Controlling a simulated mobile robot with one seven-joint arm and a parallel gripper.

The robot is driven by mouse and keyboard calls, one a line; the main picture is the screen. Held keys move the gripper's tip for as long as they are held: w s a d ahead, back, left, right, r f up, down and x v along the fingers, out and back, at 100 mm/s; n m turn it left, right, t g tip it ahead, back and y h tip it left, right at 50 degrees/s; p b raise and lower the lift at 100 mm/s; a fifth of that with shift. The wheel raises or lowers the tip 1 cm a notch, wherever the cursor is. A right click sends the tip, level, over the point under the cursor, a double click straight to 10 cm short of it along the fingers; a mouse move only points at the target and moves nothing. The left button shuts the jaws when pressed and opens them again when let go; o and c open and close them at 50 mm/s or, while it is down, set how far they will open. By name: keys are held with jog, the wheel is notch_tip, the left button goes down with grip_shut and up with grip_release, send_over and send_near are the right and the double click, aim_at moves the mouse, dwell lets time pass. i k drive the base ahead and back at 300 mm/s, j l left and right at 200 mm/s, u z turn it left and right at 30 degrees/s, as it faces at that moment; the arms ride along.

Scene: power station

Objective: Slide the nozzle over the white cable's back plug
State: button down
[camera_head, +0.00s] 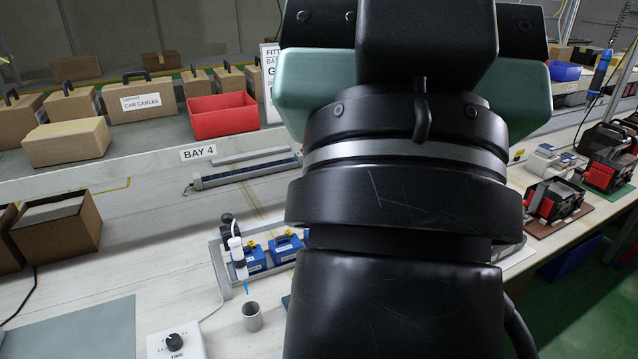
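My black arm fills the middle of the view, close to the camera. I cannot see my gripper's fingers. A white dispenser syringe (237,253) with a black top and a thin blue nozzle tip (246,287) stands at a metal rack left of my arm. The tip points down above a grey cup (252,317). A thin pale cable (220,296) runs from a white control box (174,345) toward the rack. I cannot make out a white cable's back plug; the area behind my arm is hidden.
Blue boxes (286,248) sit in the rack, partly behind my arm. A shelf above holds a red bin (222,115) and cardboard boxes (140,100). Red-and-black devices (556,200) and a hanging blue tool (601,72) are right.

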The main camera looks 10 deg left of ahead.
aim_at(230, 233)
jog(key=i+j+u, duration=0.2)
jog(key=i, duration=0.35)
jog(key=i+j+u, duration=0.2)
jog(key=i, duration=0.35)
jog(key=l, duration=0.1)
